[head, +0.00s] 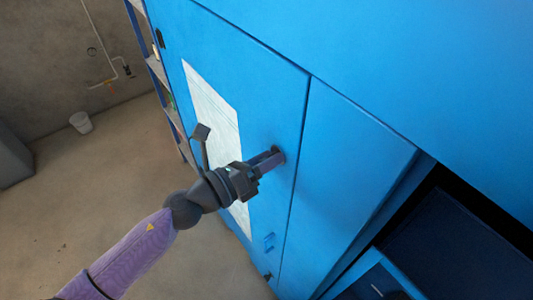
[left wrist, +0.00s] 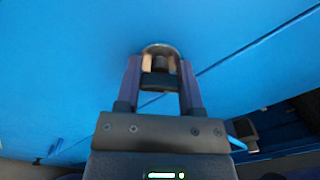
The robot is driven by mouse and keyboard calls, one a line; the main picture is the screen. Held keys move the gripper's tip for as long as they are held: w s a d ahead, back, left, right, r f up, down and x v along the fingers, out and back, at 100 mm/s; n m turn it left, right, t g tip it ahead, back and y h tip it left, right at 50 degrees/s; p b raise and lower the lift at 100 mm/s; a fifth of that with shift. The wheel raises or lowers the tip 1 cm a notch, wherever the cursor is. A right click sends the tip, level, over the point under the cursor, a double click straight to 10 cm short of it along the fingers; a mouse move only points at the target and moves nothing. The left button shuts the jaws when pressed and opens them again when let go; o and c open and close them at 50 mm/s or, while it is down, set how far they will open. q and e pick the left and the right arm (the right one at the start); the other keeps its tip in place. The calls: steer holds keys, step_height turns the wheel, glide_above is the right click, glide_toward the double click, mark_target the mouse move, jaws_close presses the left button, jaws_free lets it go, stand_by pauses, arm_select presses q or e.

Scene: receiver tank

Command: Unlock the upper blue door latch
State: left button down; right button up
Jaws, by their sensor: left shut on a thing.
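The blue door (head: 262,105) fills the middle of the head view and carries a white sheet. Its upper latch (head: 279,154) is a small dark round fitting near the door's right edge. In the left wrist view the latch (left wrist: 160,50) shows a metallic rim with a dark middle part. My left gripper (head: 272,159) reaches the latch from the left, its two fingers closed on either side of the latch's middle part. The left wrist view shows the fingers (left wrist: 160,82) with the dark part between them. Fingertip contact is partly hidden. My right gripper is in neither view.
A blue panel (head: 340,170) adjoins at the right, with a dark open compartment (head: 450,240) beyond. Shelves (head: 160,75) stand behind the door's left side.

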arm_select(q)
steer(key=n+p, duration=0.2)
steer(key=n, duration=0.3)
steer(key=n+p, duration=0.2)
steer(key=n, duration=0.3)
steer(key=shift+f+n, duration=0.1)
steer(key=shift+n, duration=0.2)
stand_by(0.4)
steer(key=shift+c, duration=1.1)
jaws_free()
steer(key=b+v, duration=0.1)
steer(key=v, duration=0.9)
